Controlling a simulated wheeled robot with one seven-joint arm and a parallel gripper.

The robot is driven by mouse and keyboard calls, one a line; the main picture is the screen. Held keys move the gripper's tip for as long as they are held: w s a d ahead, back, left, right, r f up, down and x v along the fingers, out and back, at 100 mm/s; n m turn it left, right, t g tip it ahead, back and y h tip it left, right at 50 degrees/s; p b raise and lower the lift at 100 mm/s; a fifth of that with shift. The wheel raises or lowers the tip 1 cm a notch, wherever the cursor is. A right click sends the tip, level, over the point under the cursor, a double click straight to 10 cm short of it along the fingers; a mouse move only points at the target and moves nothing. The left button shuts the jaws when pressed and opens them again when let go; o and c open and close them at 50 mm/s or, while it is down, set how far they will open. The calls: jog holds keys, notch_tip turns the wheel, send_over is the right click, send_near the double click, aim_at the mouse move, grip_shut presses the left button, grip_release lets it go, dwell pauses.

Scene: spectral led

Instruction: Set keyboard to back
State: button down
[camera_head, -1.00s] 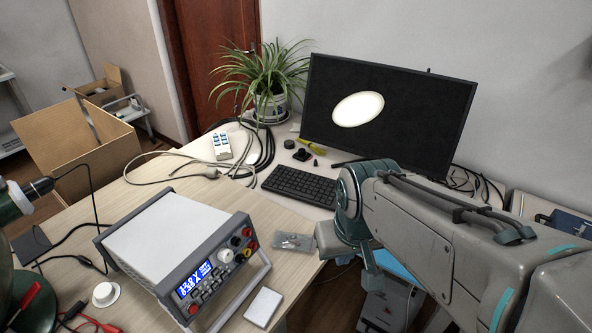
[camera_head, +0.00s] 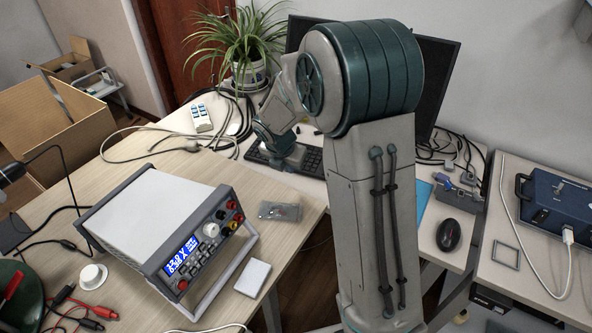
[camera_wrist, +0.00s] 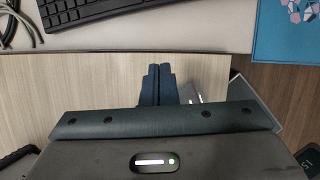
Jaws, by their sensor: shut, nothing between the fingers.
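The black keyboard (camera_head: 306,160) lies on the pale desk in front of the monitor. In the head view my arm covers much of it. It also shows at the top left of the wrist view (camera_wrist: 95,8), cut off by the frame edge. My gripper (camera_wrist: 158,70) is shut and empty, its two dark fingertips side by side over the wooden desk, apart from the keyboard on its near side. In the head view the fingertips are hidden behind my wrist.
A bench power supply (camera_head: 160,222) stands at the left front. The monitor (camera_head: 436,80) and potted plant (camera_head: 248,50) stand behind. Cables (camera_head: 235,125) lie left of the keyboard. A mouse (camera_head: 448,235) and blue mat (camera_wrist: 285,35) lie to the right.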

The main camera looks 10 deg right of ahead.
aim_at(298, 177)
jog(key=shift+n, duration=0.6)
jog(key=x, duration=1.1)
jog(key=shift+w+a+f+b, duration=0.2)
jog(key=shift+w+b, duration=0.1)
jog(key=shift+w+d+r+p, duration=0.1)
jog(key=shift+w+d+p, duration=0.1)
jog(key=shift+w+d, duration=0.25)
jog(key=shift+w+d+r+p, duration=0.15)
jog(key=shift+w+d+p, duration=0.1)
jog(key=shift+w, duration=0.4)
jog(key=shift+w+d, duration=0.35)
jog(key=shift+w, duration=0.15)
